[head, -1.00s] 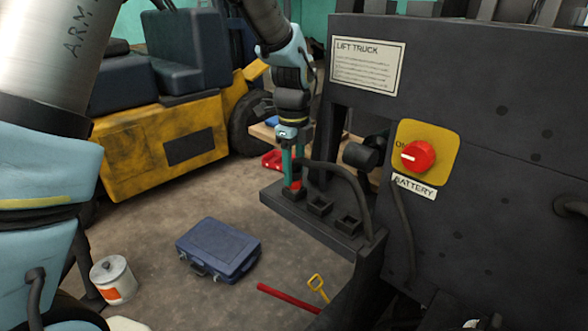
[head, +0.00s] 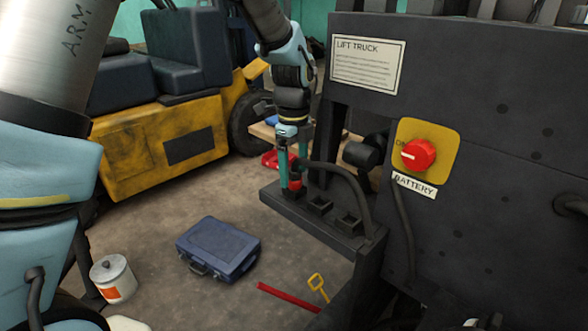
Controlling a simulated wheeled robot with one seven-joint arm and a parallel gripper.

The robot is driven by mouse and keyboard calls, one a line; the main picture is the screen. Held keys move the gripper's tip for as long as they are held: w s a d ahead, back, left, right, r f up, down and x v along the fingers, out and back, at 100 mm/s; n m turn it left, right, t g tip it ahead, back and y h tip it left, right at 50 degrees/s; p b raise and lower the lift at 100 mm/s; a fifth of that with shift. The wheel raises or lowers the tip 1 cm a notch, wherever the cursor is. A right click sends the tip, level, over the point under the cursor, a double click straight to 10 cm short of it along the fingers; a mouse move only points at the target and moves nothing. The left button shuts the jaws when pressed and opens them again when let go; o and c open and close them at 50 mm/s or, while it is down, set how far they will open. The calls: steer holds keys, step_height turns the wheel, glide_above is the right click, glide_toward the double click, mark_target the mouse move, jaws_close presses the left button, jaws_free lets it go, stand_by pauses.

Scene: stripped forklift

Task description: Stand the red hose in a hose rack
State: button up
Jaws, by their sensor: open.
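The hose rack (head: 335,235) is a dark ledge with square sockets on the forklift's side. A short red piece (head: 295,184), which looks like the red hose, stands at the leftmost socket. My gripper (head: 294,185) points down over that socket, its two teal fingers apart on either side of the red piece. The jaws are open. The lower end of the red piece is hidden in or behind the socket, so I cannot tell how deep it sits. The two other sockets (head: 348,223) look empty.
A black hose (head: 352,188) arches beside the rack. A red bar (head: 288,297) and a yellow-handled tool (head: 318,287) lie on the floor below. A blue case (head: 218,247) and a white can (head: 112,278) stand on the floor. A yellow forklift (head: 160,140) is behind.

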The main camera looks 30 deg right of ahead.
step_height(320, 180, up, 11)
steer(key=shift+f+b, duration=0.15)
steer(key=shift+b, duration=0.75)
steer(key=w+a+f+n, duration=0.2)
steer(key=w+a+n, duration=0.1)
steer(key=a+n, duration=0.55)
steer(key=w+a+f+n, duration=0.35)
steer(key=a+n, duration=0.25)
steer(key=a, duration=0.6)
steer(key=s+a+f+n, duration=0.2)
steer(key=a+n, duration=0.5)
steer(key=a, duration=0.2)
steer(key=s+a+f+n+t, duration=0.1)
steer(key=s+a+f+n, duration=0.1)
steer(key=a+n, duration=0.6)
steer(key=shift+s+a+f+t, duration=0.2)
steer(key=shift+s+a+t, duration=0.1)
steer(key=shift+s+a, duration=0.4)
